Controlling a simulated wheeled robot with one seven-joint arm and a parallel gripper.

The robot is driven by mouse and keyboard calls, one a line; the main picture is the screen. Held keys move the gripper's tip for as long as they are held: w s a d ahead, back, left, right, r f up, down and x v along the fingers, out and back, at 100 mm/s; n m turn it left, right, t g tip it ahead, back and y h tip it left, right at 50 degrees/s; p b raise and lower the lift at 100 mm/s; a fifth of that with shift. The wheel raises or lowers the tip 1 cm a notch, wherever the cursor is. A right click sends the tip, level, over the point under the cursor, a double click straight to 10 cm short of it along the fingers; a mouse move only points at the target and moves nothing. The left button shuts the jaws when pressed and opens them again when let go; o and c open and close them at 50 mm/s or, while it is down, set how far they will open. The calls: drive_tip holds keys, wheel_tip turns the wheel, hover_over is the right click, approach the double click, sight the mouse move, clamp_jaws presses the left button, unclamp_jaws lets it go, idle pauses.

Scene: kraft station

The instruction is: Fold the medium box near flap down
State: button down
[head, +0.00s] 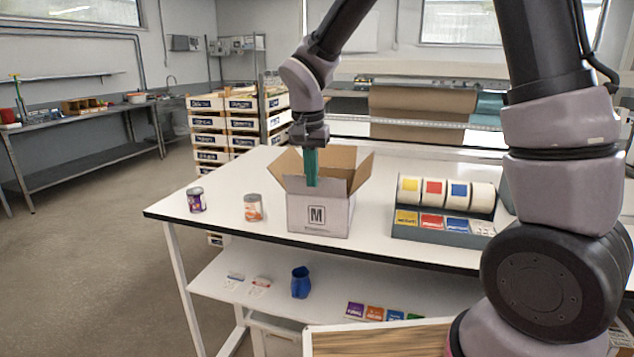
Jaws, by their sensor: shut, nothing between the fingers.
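The medium box (334,219), white outside with a black M on its front, stands upright on the white table. Its brown cardboard flaps are up: the left flap (288,164) and the right flap (362,172) lean outward, and the far flap (340,160) stands at the back. A pale strip along the front top edge looks like the near flap (333,191), standing roughly upright. My gripper (311,183) points down with its teal fingers shut and empty, at the box's front top edge. I cannot tell whether the fingertips touch the flap.
A purple-labelled can (196,200) and an orange-labelled can (253,208) stand left of the box. A grey holder (444,230) with colored label rolls stands to the right. A lower shelf (329,300) holds a blue cup (300,282) and several cards.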

drive_tip(key=shift+w+d, duration=0.25)
drive_tip(key=shift+w, duration=0.6)
drive_tip(key=shift+w+d, duration=0.25)
drive_tip(key=shift+w, duration=0.6)
drive_tip(key=shift+w+d, duration=0.25)
drive_tip(key=shift+w, duration=0.6)
drive_tip(key=shift+w+d+f, duration=0.15)
drive_tip(key=shift+w+f, duration=0.05)
drive_tip(key=shift+w, duration=0.4)
drive_tip(key=shift+w+d+f, duration=0.15)
drive_tip(key=shift+w+f, duration=0.05)
drive_tip(key=shift+w, duration=0.35)
drive_tip(key=shift+w+d+f, duration=0.15)
drive_tip(key=shift+w+f, duration=0.05)
drive_tip(key=shift+w, duration=0.4)
